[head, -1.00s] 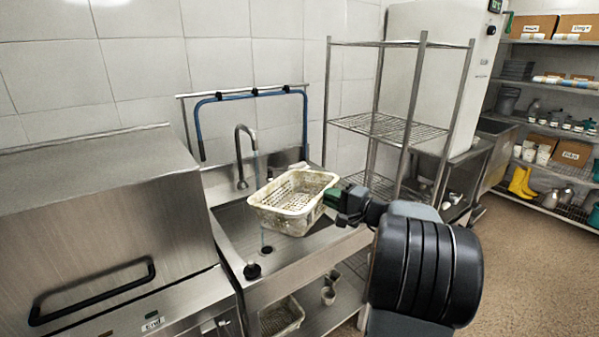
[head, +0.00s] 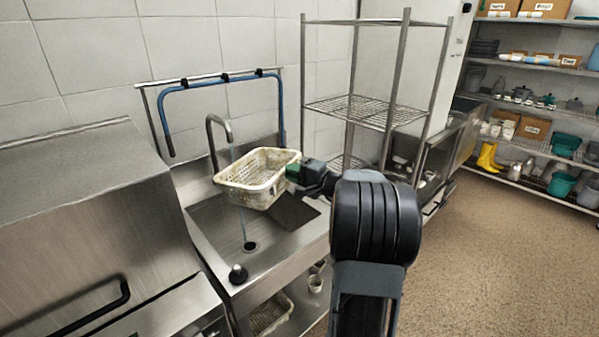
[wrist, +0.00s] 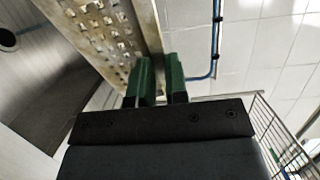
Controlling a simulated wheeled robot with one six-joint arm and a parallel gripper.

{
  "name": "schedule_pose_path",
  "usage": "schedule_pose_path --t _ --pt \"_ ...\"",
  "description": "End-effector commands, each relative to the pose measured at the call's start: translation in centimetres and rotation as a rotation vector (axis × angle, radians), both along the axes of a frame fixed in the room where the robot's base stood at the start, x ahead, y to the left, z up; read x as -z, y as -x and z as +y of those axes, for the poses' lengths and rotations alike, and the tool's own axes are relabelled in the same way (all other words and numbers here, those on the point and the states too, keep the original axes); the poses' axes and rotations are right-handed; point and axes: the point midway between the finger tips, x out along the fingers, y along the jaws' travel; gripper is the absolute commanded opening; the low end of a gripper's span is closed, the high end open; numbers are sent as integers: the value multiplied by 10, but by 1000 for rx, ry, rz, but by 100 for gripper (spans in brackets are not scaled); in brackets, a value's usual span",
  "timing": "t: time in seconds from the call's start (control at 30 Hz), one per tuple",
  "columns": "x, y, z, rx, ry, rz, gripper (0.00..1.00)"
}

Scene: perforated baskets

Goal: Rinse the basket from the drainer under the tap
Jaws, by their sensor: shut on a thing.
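A cream perforated basket (head: 258,172) with brownish dirt marks is held above the steel sink (head: 225,222) in the head view. My gripper (head: 302,171) is shut on the right wall of the basket. In the wrist view, the green fingers (wrist: 161,82) pinch the wall of the basket (wrist: 105,35). The tap (head: 222,128) curves over the sink, and a thin stream of water (head: 241,222) falls from it to near the drain (head: 249,246). The stream passes at the left side of the basket; I cannot tell whether it strikes the basket.
A blue hose (head: 164,110) hangs on a wall rail behind the sink. A steel wire rack (head: 372,112) stands right of the sink. A steel hooded machine (head: 85,215) is at the left. Another basket (head: 270,314) sits below the sink. The floor (head: 480,260) at right is clear.

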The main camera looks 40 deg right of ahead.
Motion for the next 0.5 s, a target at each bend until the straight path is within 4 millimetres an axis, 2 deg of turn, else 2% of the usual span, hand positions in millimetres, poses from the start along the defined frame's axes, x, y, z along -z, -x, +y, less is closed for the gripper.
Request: schedule_pose_path --t 0.5 --pt "16 -53 7 -3 1 -1 0"
